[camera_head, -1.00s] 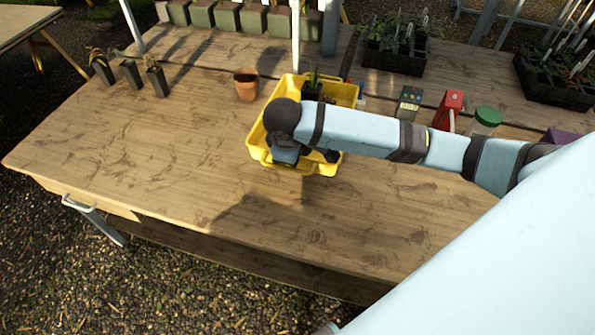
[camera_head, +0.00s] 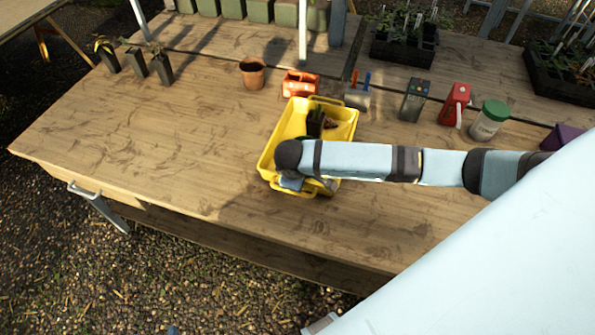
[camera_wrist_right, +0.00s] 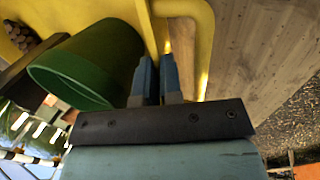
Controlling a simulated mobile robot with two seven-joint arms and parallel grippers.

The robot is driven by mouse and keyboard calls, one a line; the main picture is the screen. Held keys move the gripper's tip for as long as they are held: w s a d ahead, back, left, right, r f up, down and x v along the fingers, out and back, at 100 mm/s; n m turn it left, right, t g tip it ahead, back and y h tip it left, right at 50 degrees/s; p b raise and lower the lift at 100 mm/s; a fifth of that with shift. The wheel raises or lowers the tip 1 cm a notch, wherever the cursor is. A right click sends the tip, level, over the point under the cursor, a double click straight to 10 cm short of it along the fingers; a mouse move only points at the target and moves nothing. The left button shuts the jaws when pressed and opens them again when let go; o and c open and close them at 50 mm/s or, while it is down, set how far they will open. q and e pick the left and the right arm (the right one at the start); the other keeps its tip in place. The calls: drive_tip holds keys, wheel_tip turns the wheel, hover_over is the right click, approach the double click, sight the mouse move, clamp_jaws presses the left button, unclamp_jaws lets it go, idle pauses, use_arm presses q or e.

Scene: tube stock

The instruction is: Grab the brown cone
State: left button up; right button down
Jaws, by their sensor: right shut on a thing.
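A small brown cone (camera_head: 331,123) lies in the yellow tray (camera_head: 268,150), beside a dark pot with a plant (camera_head: 315,124). In the right wrist view, a brown scaly thing that looks like the cone (camera_wrist_right: 18,35) is cut off at the upper left corner. My right gripper (camera_wrist_right: 157,58) is shut on the yellow tray's near rim, away from the cone. In the head view my right arm covers the tray's near part and the fingertips. A green cup-like container (camera_wrist_right: 92,65) is left of the fingers in the wrist view. My left gripper is out of view.
Behind the tray are a terracotta pot (camera_head: 252,74), an orange object (camera_head: 300,83), a grey device (camera_head: 414,101), a red object (camera_head: 456,105) and a green-lidded jar (camera_head: 489,121). The wooden table (camera_head: 150,150) is clear to the left and in front.

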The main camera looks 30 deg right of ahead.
drive_tip(key=c, duration=1.3)
unclamp_jaws()
drive_tip(key=shift+r, duration=0.1)
